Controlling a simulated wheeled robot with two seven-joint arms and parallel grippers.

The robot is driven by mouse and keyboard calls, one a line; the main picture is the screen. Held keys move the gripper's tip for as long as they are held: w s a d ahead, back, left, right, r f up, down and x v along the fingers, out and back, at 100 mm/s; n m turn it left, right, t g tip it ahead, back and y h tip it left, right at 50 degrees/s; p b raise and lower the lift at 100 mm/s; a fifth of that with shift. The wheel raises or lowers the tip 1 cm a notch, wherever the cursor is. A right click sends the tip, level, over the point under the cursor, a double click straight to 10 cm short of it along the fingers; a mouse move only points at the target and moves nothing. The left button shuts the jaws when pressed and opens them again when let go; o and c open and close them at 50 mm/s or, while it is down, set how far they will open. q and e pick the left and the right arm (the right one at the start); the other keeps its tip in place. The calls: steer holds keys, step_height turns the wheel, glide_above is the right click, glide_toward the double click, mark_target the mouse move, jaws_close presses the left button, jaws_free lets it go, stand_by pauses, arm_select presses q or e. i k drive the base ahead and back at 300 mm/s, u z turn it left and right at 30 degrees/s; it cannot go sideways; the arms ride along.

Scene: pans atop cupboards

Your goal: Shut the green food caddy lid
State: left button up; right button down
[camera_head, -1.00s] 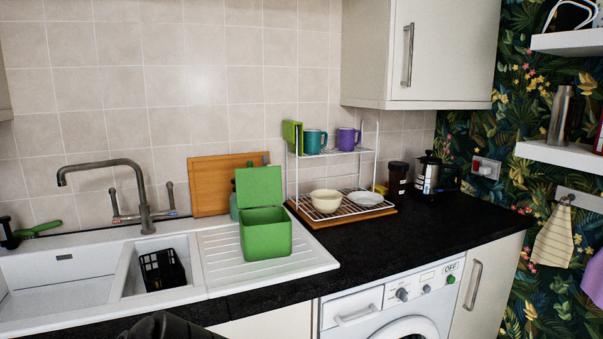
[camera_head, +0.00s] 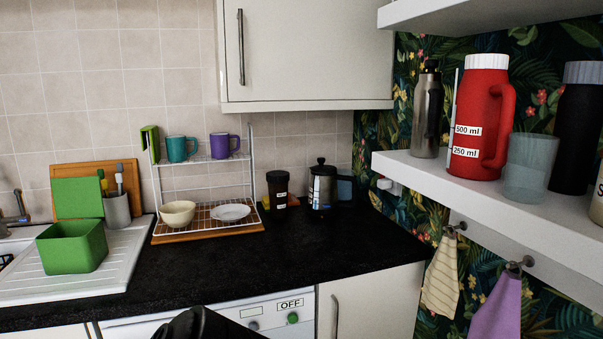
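The green food caddy (camera_head: 72,247) stands on the white sink drainer at the left of the head view. Its green lid (camera_head: 78,198) is open and stands upright at the back of the box. A dark, rounded part of my own body shows at the bottom edge, but no gripper fingers can be made out. Neither gripper is in view, and nothing touches the caddy.
A grey utensil pot (camera_head: 117,212) stands close behind the caddy's right side. A wire rack (camera_head: 156,178) with mugs, a bowl and a plate is to the right. The black worktop (camera_head: 290,257) is clear in front. White shelves (camera_head: 420,172) jut out at right.

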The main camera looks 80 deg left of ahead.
mark_target(80, 197)
steer(key=i, duration=0.25)
steer(key=u, duration=3.5)
